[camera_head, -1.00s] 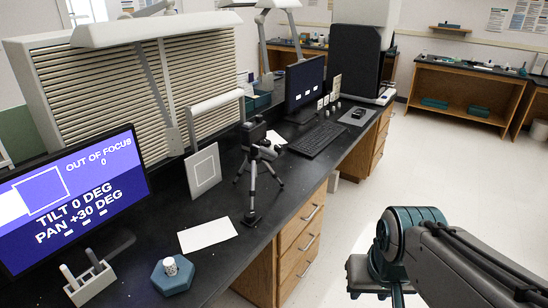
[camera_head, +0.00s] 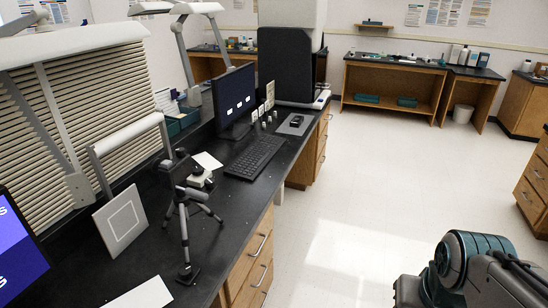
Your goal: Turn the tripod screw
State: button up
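A small black tripod (camera_head: 184,228) stands upright on the black bench at the left, with its legs spread. A dark camera-like head (camera_head: 178,167) sits on top of it. The tripod's screw is too small to make out. My arm shows at the lower right, over the floor, well apart from the tripod. The fingertips of my gripper are not in the picture.
A square white-framed panel (camera_head: 122,221) stands left of the tripod, and a white sheet (camera_head: 146,294) lies in front. A keyboard (camera_head: 257,156) and monitor (camera_head: 235,97) are farther back. The bench drawers (camera_head: 256,255) face open floor (camera_head: 350,195) on the right.

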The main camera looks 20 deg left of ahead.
aim_at(210, 183)
jog(key=z, duration=0.2)
jog(key=i, duration=0.6)
jog(key=u, duration=0.6)
jog(key=i, duration=0.7)
jog(key=u, duration=0.75)
